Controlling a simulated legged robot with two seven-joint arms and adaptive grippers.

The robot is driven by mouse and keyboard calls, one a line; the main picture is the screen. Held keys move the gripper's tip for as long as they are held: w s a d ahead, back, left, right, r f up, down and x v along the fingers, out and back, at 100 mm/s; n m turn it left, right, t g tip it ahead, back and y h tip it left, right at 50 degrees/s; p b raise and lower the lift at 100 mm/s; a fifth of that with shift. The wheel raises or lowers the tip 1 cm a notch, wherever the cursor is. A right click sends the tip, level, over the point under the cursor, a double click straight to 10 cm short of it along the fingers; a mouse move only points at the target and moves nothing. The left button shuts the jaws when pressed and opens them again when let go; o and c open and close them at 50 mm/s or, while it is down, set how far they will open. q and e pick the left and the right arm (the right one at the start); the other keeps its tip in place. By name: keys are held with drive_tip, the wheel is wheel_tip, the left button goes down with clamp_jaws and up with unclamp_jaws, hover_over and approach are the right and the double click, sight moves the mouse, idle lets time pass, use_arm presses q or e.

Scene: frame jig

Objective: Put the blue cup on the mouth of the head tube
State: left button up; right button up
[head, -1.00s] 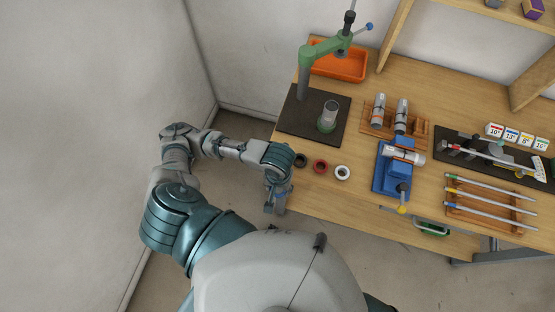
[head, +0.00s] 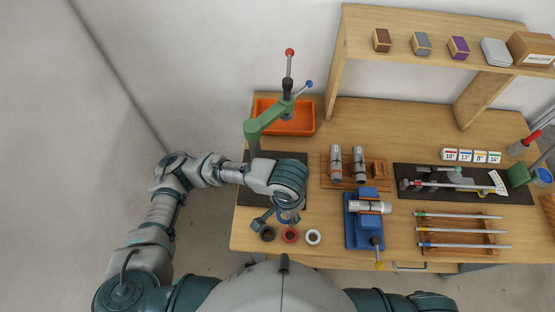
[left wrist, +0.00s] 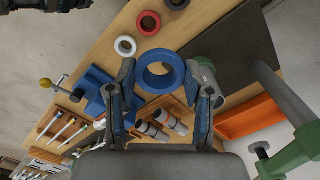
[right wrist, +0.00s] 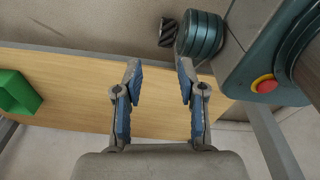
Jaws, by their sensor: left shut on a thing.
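The blue cup (left wrist: 160,72), a ring with an open middle, is between the fingertips of my left gripper (left wrist: 160,78). My left gripper (head: 287,215) is shut on it, above the dark mat's front edge near the loose rings. In the head view, the forearm covers the spot under the green press where a grey tube stood on a green base. A green rounded part (left wrist: 210,66) shows behind the right finger in the left wrist view. Another grey tube (head: 370,207) lies in the blue vise (head: 365,232); I cannot tell which is the head tube. My right gripper (right wrist: 158,75) is open and empty.
Dark (head: 268,234), red (head: 290,235) and white (head: 314,237) rings lie at the front edge. The green press (head: 268,120) rises behind my left arm, before an orange tray (head: 300,122). A wooden rack (head: 377,172) holds two grey tubes. Bare wood lies behind it.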

use_arm(q)
drive_tip(key=w, duration=0.5)
drive_tip(key=w+f, duration=0.1)
drive_tip(key=w, duration=0.4)
drive_tip(key=w+p, duration=0.1)
drive_tip(key=w, duration=0.4)
drive_tip(key=shift+w+d+f, duration=0.1)
drive_tip(key=shift+w+f, duration=0.05)
drive_tip(key=shift+w, duration=0.1)
wheel_tip(320, 180, down, 3)
drive_tip(key=shift+f, duration=0.25)
drive_tip(key=o, duration=1.1)
use_arm(e)
drive_tip(key=s, duration=0.1)
drive_tip(key=s+r, duration=0.1)
drive_tip(key=s, duration=0.1)
drive_tip(key=shift+s+d+r, duration=0.1)
drive_tip(key=shift+s+d, duration=0.1)
drive_tip(key=shift+s, duration=0.05)
use_arm(q)
wheel_tip(320, 180, up, 12)
use_arm(e)
drive_tip(key=shift+f, duration=0.4)
